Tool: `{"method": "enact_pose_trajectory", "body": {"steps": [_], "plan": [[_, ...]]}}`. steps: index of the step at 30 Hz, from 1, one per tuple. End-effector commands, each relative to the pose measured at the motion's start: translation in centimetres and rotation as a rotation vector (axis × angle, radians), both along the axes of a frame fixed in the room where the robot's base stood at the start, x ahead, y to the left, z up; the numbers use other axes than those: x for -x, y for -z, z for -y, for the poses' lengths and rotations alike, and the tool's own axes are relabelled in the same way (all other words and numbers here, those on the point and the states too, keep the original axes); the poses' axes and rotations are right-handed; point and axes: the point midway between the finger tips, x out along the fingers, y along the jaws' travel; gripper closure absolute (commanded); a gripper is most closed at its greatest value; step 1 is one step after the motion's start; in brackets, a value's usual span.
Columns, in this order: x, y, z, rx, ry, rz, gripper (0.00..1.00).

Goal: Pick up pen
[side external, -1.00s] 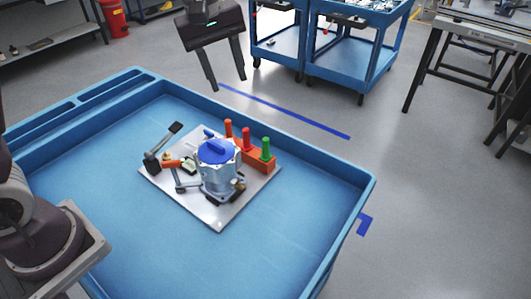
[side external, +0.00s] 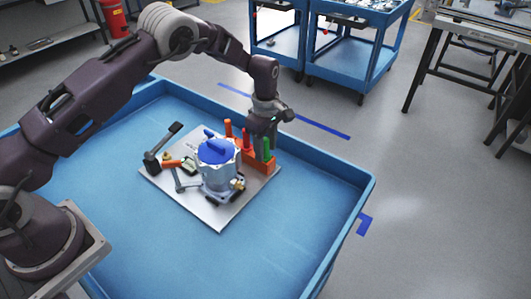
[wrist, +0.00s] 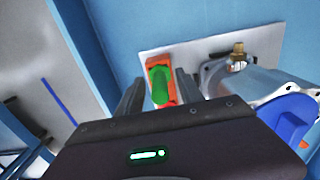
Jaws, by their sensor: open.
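A green pen-like peg (side external: 267,147) stands upright in an orange block (side external: 260,167). A red peg (side external: 246,139) and an orange peg (side external: 228,128) stand in a row beside it. My gripper (side external: 264,153) is open and points down over the green end of the block. In the wrist view the green peg (wrist: 160,86) lies between the two spread fingers (wrist: 157,88), with gaps showing beside it. Which peg is the pen is not marked. The fingers partly hide the block in the side view.
A metal housing with a blue cap (side external: 216,152) stands close left of the block on a grey plate (side external: 219,216). A black-headed tool (side external: 163,147) and small parts lie at the plate's left. The blue cart tray's raised rim (side external: 345,178) surrounds everything; its front floor is clear.

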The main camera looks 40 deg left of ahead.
Motion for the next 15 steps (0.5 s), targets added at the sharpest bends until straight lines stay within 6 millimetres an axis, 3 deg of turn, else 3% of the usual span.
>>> {"method": "enact_pose_trajectory", "body": {"steps": [3, 10, 15], "plan": [[0.0, -0.04, -0.01, 0.0, 0.0, 0.0, 0.56], [0.0, -0.06, -0.02, 0.0, 0.001, 0.0, 1.0], [0.0, -0.07, -0.02, 0.0, 0.001, 0.0, 1.0]]}}
